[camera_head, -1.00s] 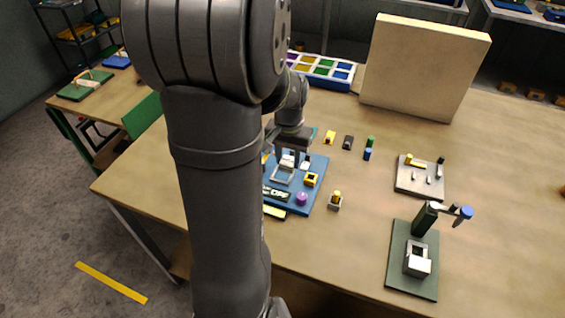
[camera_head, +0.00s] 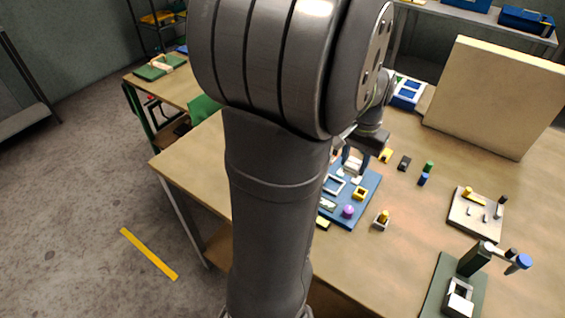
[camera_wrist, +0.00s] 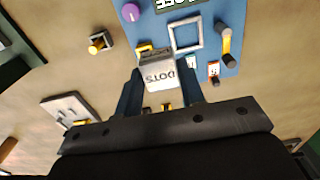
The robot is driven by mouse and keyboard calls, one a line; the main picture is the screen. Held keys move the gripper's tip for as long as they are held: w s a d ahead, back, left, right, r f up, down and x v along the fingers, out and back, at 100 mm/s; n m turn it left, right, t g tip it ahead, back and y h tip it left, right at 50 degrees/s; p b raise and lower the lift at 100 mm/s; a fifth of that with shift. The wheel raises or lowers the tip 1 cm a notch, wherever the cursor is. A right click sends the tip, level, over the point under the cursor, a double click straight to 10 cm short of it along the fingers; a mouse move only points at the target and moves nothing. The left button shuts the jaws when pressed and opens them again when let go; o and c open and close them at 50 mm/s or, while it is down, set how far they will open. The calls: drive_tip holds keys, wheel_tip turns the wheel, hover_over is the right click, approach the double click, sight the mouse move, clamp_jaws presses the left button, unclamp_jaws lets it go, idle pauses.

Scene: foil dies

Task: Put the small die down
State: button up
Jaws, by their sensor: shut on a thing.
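My gripper (camera_wrist: 160,88) is shut on a small grey-white die (camera_wrist: 157,75) with the letters DOTS on its face, seen upside down in the wrist view. The die is between the two fingers, over or near the edge of a blue board (camera_wrist: 228,62). In the head view my gripper (camera_head: 356,162) is over the blue board (camera_head: 369,203), partly hidden by my arm. A pale square frame (camera_wrist: 186,36) lies on the board beside the die. A yellow block (camera_head: 360,193) and a purple knob (camera_head: 348,211) are also on the board. I cannot tell the die's height above the board.
A small block with a yellow knob (camera_head: 381,219) stands right of the board. Yellow (camera_head: 386,156), dark (camera_head: 404,163) and green-blue (camera_head: 425,174) pieces stand behind it. A pale tray (camera_head: 468,224) and a dark green stand (camera_head: 440,285) are further right. Bare table lies between.

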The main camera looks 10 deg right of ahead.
drive_tip(key=w+a+f, duration=0.2)
drive_tip(key=w+a, duration=0.3)
drive_tip(key=w+a+f, duration=0.3)
drive_tip(key=w+a, duration=0.2)
drive_tip(key=w, duration=0.1)
drive_tip(key=w+a+f, duration=0.2)
drive_tip(key=w+a, duration=0.4)
drive_tip(key=shift+w+f, duration=0.2)
drive_tip(key=shift+f, duration=0.2)
drive_tip(key=shift+w+a+f, duration=0.25)
drive_tip(key=shift+w+f, duration=0.05)
drive_tip(key=shift+f, duration=1.95)
drive_tip(key=shift+f, duration=0.15)
drive_tip(key=o, duration=1)
drive_tip(key=shift+o, duration=0.2)
